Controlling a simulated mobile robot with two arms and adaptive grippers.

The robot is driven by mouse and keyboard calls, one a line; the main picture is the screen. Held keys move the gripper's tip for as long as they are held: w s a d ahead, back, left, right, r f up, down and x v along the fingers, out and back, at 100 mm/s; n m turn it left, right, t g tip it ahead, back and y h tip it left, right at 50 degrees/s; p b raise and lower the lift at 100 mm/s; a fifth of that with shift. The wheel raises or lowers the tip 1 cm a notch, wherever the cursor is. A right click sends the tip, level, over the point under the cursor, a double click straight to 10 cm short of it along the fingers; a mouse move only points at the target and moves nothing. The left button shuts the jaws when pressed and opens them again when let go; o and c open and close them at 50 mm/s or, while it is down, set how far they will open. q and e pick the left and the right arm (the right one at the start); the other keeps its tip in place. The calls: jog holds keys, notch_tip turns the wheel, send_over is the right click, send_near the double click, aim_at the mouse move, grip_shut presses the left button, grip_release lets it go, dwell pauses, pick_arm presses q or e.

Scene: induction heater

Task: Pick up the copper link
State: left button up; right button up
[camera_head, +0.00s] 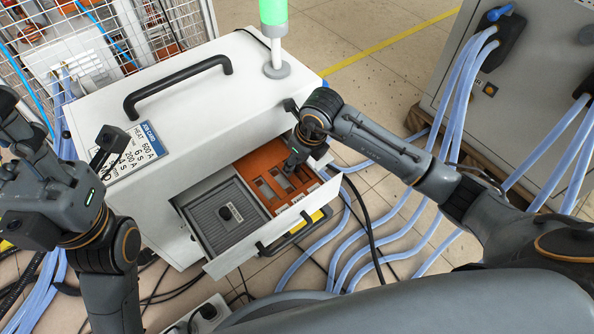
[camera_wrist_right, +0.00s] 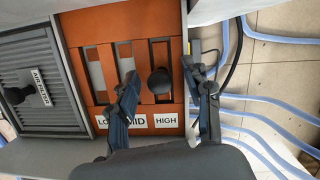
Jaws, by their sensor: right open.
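The orange slotted panel (camera_head: 270,195) lies in the open drawer of the white heater box, and it also shows in the right wrist view (camera_wrist_right: 100,22). A black round knob (camera_wrist_right: 160,80) stands over its rightmost slot, above the HIGH label. The knob seems to belong to the copper link, but the link's body is hard to tell from the orange panel. My right gripper (camera_head: 289,168) points down over the panel. In the right wrist view its open fingers (camera_wrist_right: 161,72) are on either side of the knob. My left gripper (camera_head: 14,118) is at the left edge, partly cut off.
A grey ribbed cover (camera_head: 222,212) with a knob fills the drawer's left part. The drawer's front handle (camera_head: 290,232) faces me. A black handle (camera_head: 178,85) and a green lamp (camera_head: 273,15) stand on the box top. Blue hoses (camera_head: 345,245) run across the floor at right.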

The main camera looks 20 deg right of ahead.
jog(key=shift+f, duration=0.1)
grip_shut()
dwell(0.3)
